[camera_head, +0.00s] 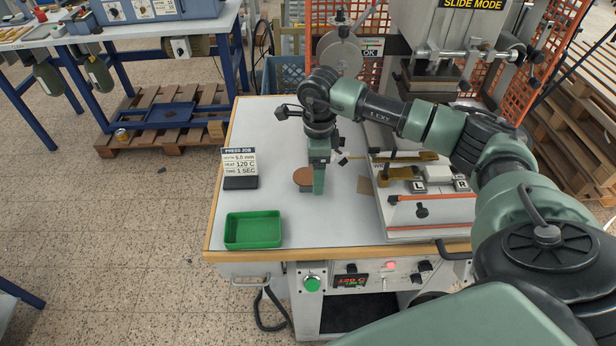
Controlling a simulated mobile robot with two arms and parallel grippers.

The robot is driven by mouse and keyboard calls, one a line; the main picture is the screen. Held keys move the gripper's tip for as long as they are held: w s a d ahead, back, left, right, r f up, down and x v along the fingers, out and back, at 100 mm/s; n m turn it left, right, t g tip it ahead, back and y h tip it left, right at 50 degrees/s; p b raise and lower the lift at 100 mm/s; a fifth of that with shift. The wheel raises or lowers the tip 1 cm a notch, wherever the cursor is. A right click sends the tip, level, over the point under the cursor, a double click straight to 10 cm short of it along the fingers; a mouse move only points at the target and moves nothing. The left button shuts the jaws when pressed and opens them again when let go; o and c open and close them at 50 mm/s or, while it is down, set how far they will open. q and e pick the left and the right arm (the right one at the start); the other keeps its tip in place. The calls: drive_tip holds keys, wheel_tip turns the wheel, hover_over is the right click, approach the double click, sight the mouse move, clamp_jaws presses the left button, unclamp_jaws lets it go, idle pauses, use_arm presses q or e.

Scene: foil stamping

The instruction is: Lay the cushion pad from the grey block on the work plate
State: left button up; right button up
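A round brown pad (303,175), which looks like the cushion pad, lies on a small grey block (306,189) on the table, partly hidden by my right gripper. My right gripper (320,190) points down from the arm that comes in from the right. Its green finger stands in front of the right side of the pad and block. I cannot tell whether it touches the pad or how far its fingers are apart. A pale plate (440,212) under the press at right, probably the work plate, carries L and R blocks. My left gripper is not in view.
A green tray (253,230) is at the table's front left, with a press job card (239,162) behind it. A flat tan piece (364,185) lies right of my gripper. The press (445,50) stands behind the plate. The table's left part is mostly clear.

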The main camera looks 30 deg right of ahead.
drive_tip(key=shift+c, duration=0.3)
drive_tip(key=c, duration=1.3)
drive_tip(key=shift+c, duration=0.2)
